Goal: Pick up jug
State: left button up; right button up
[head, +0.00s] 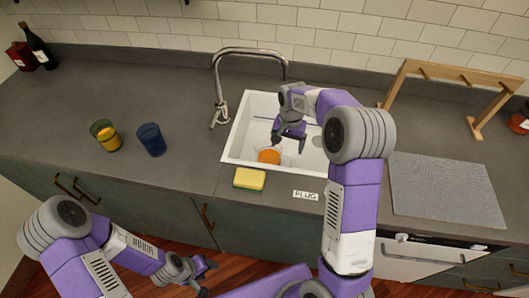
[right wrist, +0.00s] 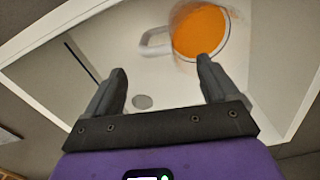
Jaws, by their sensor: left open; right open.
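The jug (head: 269,157), clear with a handle and orange contents, stands in the white sink (head: 232,147). The jug also shows at the top of the right wrist view (right wrist: 199,32), cut off by the frame edge, with its pale handle pointing left. My right gripper (head: 288,145) is open and empty over the sink, just above and beside the jug. In the right wrist view its fingers (right wrist: 162,70) are apart, with the handle beyond the gap and the jug body beyond the right fingertip. My left gripper (head: 207,279) is open and empty, low in front of the counter.
A faucet (head: 217,90) rises behind the sink. A yellow sponge (head: 249,179) and a PLUG label (head: 305,195) lie at its front edge. A yellow-filled glass (head: 105,136) and a blue cup (head: 151,139) stand left. A wooden rack (head: 455,72) and grey mat (head: 445,188) are right.

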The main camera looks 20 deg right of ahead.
aim_at(287, 157)
jog(key=shift+s+f+b, duration=0.2)
jog(key=shift+f, duration=0.6)
jog(key=shift+s+f+b, duration=0.15)
jog(key=shift+s+f, duration=0.05)
jog(key=shift+f, duration=0.55)
notch_tip(287, 157, down, 4)
jog(key=shift+s+f+b, duration=0.1)
jog(key=shift+b, duration=0.45)
grip_shut()
